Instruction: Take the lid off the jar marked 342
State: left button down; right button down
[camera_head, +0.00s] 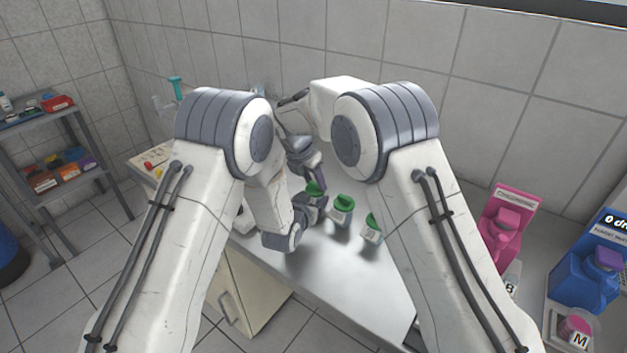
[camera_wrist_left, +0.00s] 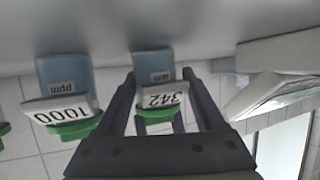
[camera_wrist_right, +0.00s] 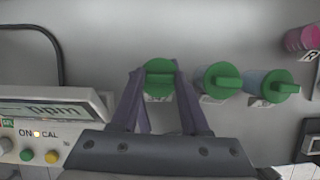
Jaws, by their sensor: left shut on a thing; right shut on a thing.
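The jar marked 342 (camera_wrist_left: 153,68) shows inverted in the left wrist view, with its white label and green lid (camera_wrist_left: 157,114). My left gripper (camera_wrist_left: 150,82) is shut on the jar's body. In the right wrist view my right gripper (camera_wrist_right: 159,74) is shut on the green lid (camera_wrist_right: 160,85) from above. The lid sits on the jar, and part of the label shows below it. In the head view the jar's green lid (camera_head: 314,187) shows between my left gripper (camera_head: 316,207) and my right gripper (camera_head: 309,172); my arms hide much around it.
The jar marked 1000 (camera_wrist_left: 66,78) stands beside it, with another green-lidded jar (camera_wrist_right: 272,88) beyond. A meter with buttons (camera_wrist_right: 50,120) stands on the other side. A pink dispenser (camera_head: 505,222) and a blue dispenser (camera_head: 588,280) are at the right. The front bench top (camera_head: 335,275) is clear.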

aim_at(314, 184)
dwell(0.3)
jog(key=shift+r, duration=1.05)
jog(key=shift+r, duration=2.05)
pick_arm(q)
grip_release()
